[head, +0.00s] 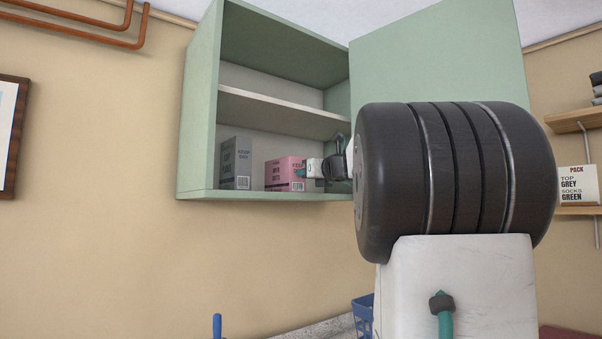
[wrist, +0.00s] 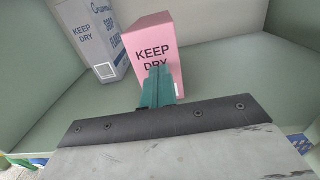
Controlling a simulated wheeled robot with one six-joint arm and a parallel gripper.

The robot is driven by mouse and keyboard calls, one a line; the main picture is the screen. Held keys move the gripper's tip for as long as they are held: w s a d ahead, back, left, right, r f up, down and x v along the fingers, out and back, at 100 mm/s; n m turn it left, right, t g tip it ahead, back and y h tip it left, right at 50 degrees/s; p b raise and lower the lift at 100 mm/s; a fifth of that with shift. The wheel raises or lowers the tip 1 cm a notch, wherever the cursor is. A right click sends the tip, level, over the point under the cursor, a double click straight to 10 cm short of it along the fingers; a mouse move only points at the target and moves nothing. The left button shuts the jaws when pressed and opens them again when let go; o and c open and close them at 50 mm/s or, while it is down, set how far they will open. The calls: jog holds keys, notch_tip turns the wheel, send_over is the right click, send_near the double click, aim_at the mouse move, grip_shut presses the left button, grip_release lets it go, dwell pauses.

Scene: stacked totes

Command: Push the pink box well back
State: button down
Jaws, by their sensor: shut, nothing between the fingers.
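The pink box (head: 284,172) stands upright on the lower level of the green wall cabinet, right of the grey box. In the wrist view the pink box (wrist: 155,48) shows its "KEEP DRY" face, and my gripper (wrist: 160,75) is in front of it with its teal fingers shut and empty. The fingertips overlap the lower part of that face; I cannot tell whether they touch it. In the head view my gripper (head: 301,172) reaches into the cabinet from the right, and the fingertips are hard to make out beside the pink box.
A grey box (head: 237,163) stands at the left of the pink box. The green cabinet (head: 201,110) has a shelf (head: 275,112) above the boxes, and its door (head: 440,60) is open to the right. Bare cabinet floor shows right of the pink box in the wrist view.

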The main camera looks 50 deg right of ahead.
jog(key=shift+w, duration=0.15)
jog(key=x, duration=0.7)
jog(key=shift+w, duration=0.25)
jog(key=shift+s, duration=0.1)
jog(key=shift+s+a, duration=0.2)
jog(key=shift+s, duration=0.05)
jog(key=v, duration=0.5)
jog(key=d+v, duration=0.1)
jog(key=v, duration=0.1)
jog(key=shift+s, duration=0.35)
jog(key=v, duration=0.6)
jog(key=shift+w+a, duration=0.15)
jog(key=shift+a, duration=0.25)
